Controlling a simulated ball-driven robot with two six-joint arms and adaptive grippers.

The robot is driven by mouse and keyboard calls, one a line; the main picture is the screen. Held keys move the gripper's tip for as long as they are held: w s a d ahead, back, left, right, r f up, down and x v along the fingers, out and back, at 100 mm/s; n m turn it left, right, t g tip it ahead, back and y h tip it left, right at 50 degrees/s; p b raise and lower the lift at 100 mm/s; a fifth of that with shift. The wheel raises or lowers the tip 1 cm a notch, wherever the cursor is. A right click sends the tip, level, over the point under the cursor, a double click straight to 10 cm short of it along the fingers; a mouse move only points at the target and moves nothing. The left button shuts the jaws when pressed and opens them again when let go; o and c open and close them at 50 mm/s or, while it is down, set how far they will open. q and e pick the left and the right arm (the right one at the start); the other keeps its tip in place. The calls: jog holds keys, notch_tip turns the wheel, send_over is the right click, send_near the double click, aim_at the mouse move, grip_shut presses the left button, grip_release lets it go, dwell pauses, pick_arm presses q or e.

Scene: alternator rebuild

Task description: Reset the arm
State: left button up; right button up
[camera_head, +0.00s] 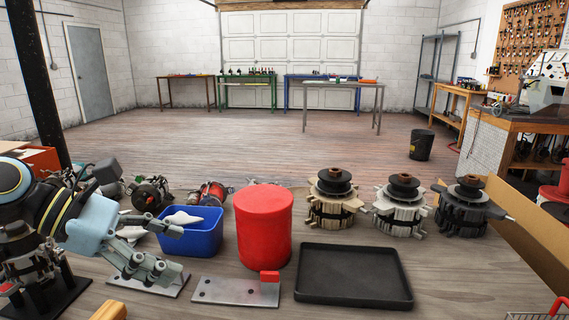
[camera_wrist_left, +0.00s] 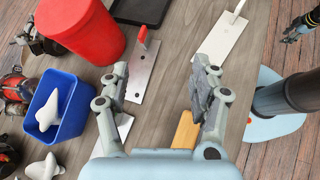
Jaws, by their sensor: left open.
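My left gripper (camera_head: 158,268) reaches in from the left of the head view, above the near part of the table. It is in front of the blue bin and left of the red canister. A dark gripper, apparently my right one (camera_wrist_left: 298,27), shows small at the top right corner of the left wrist view. It is too small to tell its jaws.
Near the left gripper are a blue bin (camera_head: 197,241) holding a white piece, a red canister (camera_head: 263,230), a metal plate with a red block (camera_head: 232,291) and a wooden block (camera_wrist_left: 185,131). A black tray (camera_head: 352,302) and three alternator-like units (camera_head: 401,213) stand to the right.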

pick_arm(q)
notch_tip(320, 180, up, 14)
jog(key=w+d+n+t+h, duration=0.2)
jog(key=n+t+h, duration=0.2)
jog(key=n+t, duration=0.75)
jog(key=a+r+n+t+y, duration=0.2)
jog(key=a+n+t+y, duration=0.6)
jog(key=n, duration=0.6)
jog(key=s+a+f+n+g+y, duration=0.6)
jog(key=a+f+n+g+y, duration=0.4)
jog(key=n, duration=0.8)
jog(key=s+d+f+n+g+h, duration=0.2)
jog(key=s+d+f+n+g, duration=0.25)
jog(key=s+f, duration=0.45)
jog(key=s+d+f+n+g+h, duration=0.1)
jog(key=s+d+f+n+g, duration=0.2)
jog(key=s+d+f+g, duration=0.55)
jog(key=s+a+f+t+b, duration=0.1)
jog(key=s+a+f, duration=0.15)
jog(key=f, duration=1.05)
jog(key=s+a+f+t+b, duration=0.15)
jog(key=a+f, duration=0.25)
jog(key=f, duration=0.8)
jog(key=s+a+f+g, duration=0.1)
jog(key=s+f+g, duration=0.1)
jog(key=s+f, duration=1.5)
jog(key=shift+s+f+n, duration=0.4)
jog(key=shift+s, duration=0.3)
